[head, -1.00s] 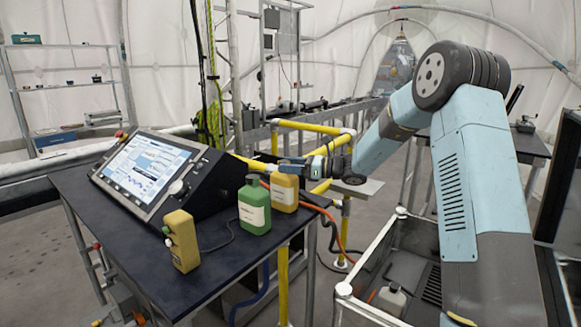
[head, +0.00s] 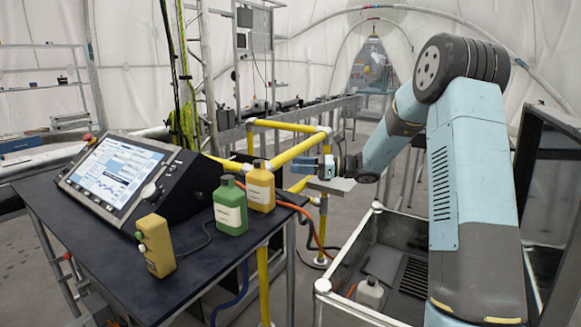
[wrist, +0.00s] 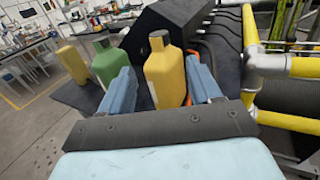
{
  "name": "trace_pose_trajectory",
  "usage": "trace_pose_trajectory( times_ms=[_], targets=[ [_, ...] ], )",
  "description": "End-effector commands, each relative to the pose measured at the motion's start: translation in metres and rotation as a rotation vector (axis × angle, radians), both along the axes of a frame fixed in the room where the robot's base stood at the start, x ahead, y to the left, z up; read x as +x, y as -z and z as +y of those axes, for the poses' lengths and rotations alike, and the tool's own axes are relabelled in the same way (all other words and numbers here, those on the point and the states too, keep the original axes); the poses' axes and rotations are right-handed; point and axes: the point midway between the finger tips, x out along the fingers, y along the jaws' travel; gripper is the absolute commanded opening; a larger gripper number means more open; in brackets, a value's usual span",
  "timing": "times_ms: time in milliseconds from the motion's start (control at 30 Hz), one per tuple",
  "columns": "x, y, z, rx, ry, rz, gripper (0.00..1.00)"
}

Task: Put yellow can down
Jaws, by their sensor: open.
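The yellow can (head: 261,189), a bottle with a white label and a dark cap, stands upright on the dark table (head: 205,262) near its right edge. A green bottle (head: 230,207) stands close to its left. My gripper (head: 309,163) is open and empty, to the right of the yellow can with a gap between them. In the wrist view the yellow can (wrist: 165,78) shows ahead between my two blue fingers (wrist: 158,82), with the green bottle (wrist: 109,62) left of it.
A console with a lit screen (head: 117,172) fills the back of the table. A yellow control box (head: 155,246) stands at the table's front. Yellow pipe railing (head: 292,151) runs behind and below my gripper. A grey bin (head: 384,258) holding a white bottle (head: 370,293) is right of the table.

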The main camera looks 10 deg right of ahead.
Motion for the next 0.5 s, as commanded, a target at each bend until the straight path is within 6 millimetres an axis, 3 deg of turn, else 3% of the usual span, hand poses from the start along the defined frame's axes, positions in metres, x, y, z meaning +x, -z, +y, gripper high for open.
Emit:
trace_pose_trajectory(
  times_ms=[267, 367, 500],
  targets=[
    [-0.006, -0.002, -0.003, -0.019, -0.009, -0.012, 0.63],
    [-0.022, -0.010, 0.004, -0.080, -0.039, -0.052, 0.63],
    [-0.061, -0.023, 0.017, -0.234, -0.115, -0.152, 0.63]
  ],
)
